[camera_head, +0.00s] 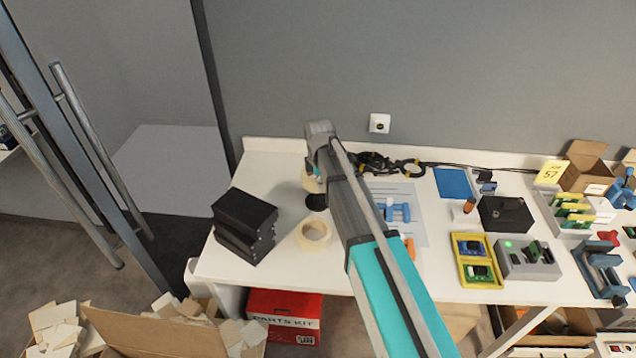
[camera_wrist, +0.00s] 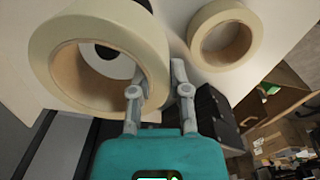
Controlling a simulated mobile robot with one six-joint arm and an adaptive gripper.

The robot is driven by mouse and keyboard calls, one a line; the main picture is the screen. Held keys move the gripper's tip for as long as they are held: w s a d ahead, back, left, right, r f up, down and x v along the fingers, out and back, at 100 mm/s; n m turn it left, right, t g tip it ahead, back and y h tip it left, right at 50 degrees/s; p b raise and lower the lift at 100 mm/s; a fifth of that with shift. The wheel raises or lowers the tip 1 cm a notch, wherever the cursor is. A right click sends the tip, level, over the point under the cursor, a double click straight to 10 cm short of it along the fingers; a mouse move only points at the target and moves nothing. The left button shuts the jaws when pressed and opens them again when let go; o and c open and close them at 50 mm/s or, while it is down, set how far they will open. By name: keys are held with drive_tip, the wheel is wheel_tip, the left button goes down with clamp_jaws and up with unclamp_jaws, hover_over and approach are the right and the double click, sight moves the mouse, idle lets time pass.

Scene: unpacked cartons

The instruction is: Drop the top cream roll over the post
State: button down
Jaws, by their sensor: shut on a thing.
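My gripper (camera_wrist: 158,76) is shut on the wall of a cream roll (camera_wrist: 152,48), with one finger inside the ring and one outside. The held roll also shows in the head view (camera_head: 309,183), partly hidden by my arm. A dark round piece (camera_wrist: 106,52) shows through the held roll's hole, and in the head view a black round piece (camera_head: 316,202) sits just below the roll. It looks like the post's base; the upright part is hidden. A second cream roll (camera_wrist: 222,15) lies flat on the table, apart from the held one; the head view shows it too (camera_head: 314,235).
Black boxes (camera_head: 243,232) are stacked at the white table's (camera_head: 262,170) left end. Black cable (camera_head: 375,163) lies behind my arm. Blue parts (camera_head: 395,211) lie on a sheet to its right, beside a yellow tray (camera_head: 458,238). An open carton (camera_head: 140,335) stands below.

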drive_tip(key=shift+f, duration=0.3)
drive_tip(key=shift+f+b, duration=1.05)
drive_tip(key=shift+b, duration=0.25)
drive_tip(key=shift+f, duration=0.2)
drive_tip(key=c, duration=0.5)
unclamp_jaws()
drive_tip(key=shift+r, duration=0.1)
drive_tip(key=o, duration=0.4)
drive_tip(key=shift+r+p, duration=3.95)
drive_tip(key=shift+r, duration=0.1)
